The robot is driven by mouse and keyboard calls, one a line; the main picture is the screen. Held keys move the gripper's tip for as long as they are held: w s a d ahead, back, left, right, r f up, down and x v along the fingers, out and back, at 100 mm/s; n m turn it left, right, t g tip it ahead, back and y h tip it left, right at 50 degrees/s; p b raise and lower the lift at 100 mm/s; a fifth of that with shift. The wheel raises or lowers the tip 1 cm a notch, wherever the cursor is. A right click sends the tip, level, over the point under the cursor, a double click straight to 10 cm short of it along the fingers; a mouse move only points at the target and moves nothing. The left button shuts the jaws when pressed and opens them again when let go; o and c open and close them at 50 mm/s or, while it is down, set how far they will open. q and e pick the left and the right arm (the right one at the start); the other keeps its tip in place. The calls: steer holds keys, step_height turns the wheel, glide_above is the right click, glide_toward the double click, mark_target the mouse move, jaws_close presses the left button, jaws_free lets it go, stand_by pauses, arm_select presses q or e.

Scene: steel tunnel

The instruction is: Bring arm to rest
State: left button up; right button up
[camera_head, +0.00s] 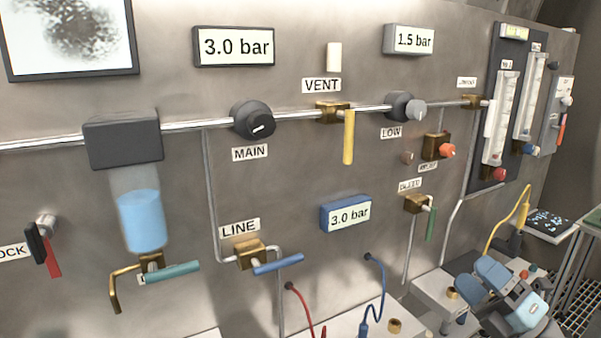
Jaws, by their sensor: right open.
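My right gripper (484,281), blue-grey, is low at the right of the head view, in front of the lower edge of the steel panel (330,160). It is open, and I see nothing between its fingers. It looks apart from the panel's valves, though its distance from the grey box beside it is hard to judge. My left gripper is not in view.
The panel carries a yellow VENT handle (348,137), a blue LINE handle (278,264), a green handle (430,222) and a teal handle (172,272). A yellow cable (522,205) hangs near my right gripper. Flowmeters (500,115) stand above it.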

step_height(320, 180, down, 14)
steer(key=s+a+m+h, duration=0.1)
steer(key=a+m+h, duration=0.1)
steer(key=m+h, duration=0.9)
steer(key=s+a+f+m+g+y, duration=0.1)
steer(key=s+a+f+m+g, duration=0.45)
steer(key=f, duration=0.65)
steer(key=s+a+f+m+g+y, duration=0.1)
steer(key=s+a+f+m+g, duration=0.2)
steer(key=s+a+f+m, duration=0.7)
arm_select(q)
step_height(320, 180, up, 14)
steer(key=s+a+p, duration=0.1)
steer(key=p, duration=1.6)
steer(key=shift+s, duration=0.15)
arm_select(e)
steer(key=d+r+n, duration=0.1)
steer(key=d+r, duration=0.2)
steer(key=r, duration=0.9)
steer(key=shift+s+d, duration=0.3)
steer(key=shift+d, duration=0.1)
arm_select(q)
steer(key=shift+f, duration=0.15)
arm_select(e)
steer(key=shift+f, duration=0.1)
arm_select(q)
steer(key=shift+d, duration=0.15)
